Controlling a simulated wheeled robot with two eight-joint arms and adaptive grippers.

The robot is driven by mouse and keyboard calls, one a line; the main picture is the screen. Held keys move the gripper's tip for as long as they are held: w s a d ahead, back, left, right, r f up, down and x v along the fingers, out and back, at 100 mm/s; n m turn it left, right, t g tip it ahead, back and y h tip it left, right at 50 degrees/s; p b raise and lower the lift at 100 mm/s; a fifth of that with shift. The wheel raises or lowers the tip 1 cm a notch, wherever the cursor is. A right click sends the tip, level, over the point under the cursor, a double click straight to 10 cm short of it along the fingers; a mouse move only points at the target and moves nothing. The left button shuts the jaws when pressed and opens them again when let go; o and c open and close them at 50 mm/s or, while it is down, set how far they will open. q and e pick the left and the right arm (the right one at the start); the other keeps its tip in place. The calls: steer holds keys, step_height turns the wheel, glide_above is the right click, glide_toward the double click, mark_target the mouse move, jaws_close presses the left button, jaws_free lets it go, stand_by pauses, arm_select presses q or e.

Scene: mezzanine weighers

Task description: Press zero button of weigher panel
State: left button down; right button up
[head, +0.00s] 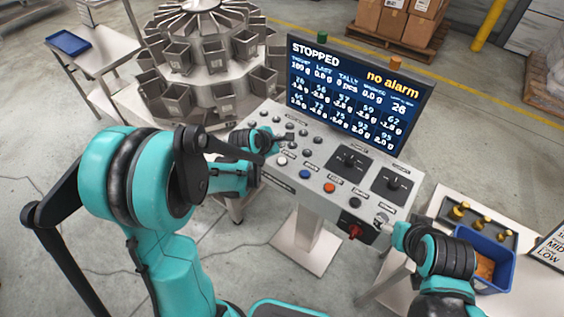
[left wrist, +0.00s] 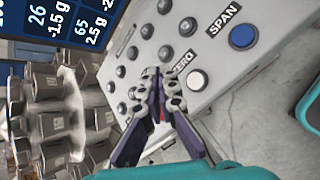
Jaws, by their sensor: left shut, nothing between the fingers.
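The weigher panel (head: 322,177) is a pale sloped console below a lit screen. Its zero button is a white round cap (head: 282,161) near the front edge; the left wrist view shows it (left wrist: 197,80) beside the ZERO label (left wrist: 183,64). My left gripper (head: 277,144) is over the panel's left part, just behind the white button in the head view. In the left wrist view its fingertips (left wrist: 157,75) are together and empty, left of the button and label; contact with the panel cannot be told. My right gripper (head: 384,222) is at the panel's front right corner, its fingers too small to read.
A blue SPAN button (left wrist: 242,36) sits beside the white one. Several grey knobs (left wrist: 188,26) stand close around my left gripper. The screen (head: 353,92) reads STOPPED and no alarm. A red knob (head: 354,231) is on the front right. A blue bin (head: 507,263) stands at right.

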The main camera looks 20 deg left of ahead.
arm_select(q)
steer(key=b, duration=0.4)
glide_above(281, 162)
step_height(281, 162, down, 6)
steer(key=shift+r, duration=0.25)
steer(key=shift+f+b, duration=0.5)
steer(key=shift+f, duration=0.15)
stand_by(0.4)
steer(key=shift+f+b, duration=0.4)
steer(key=shift+b, duration=0.05)
steer(key=shift+f+b, duration=0.4)
steer(key=shift+b, duration=0.05)
stand_by(0.5)
steer(key=shift+r, duration=0.15)
steer(key=shift+r+p, duration=0.6)
steer(key=shift+r, duration=0.15)
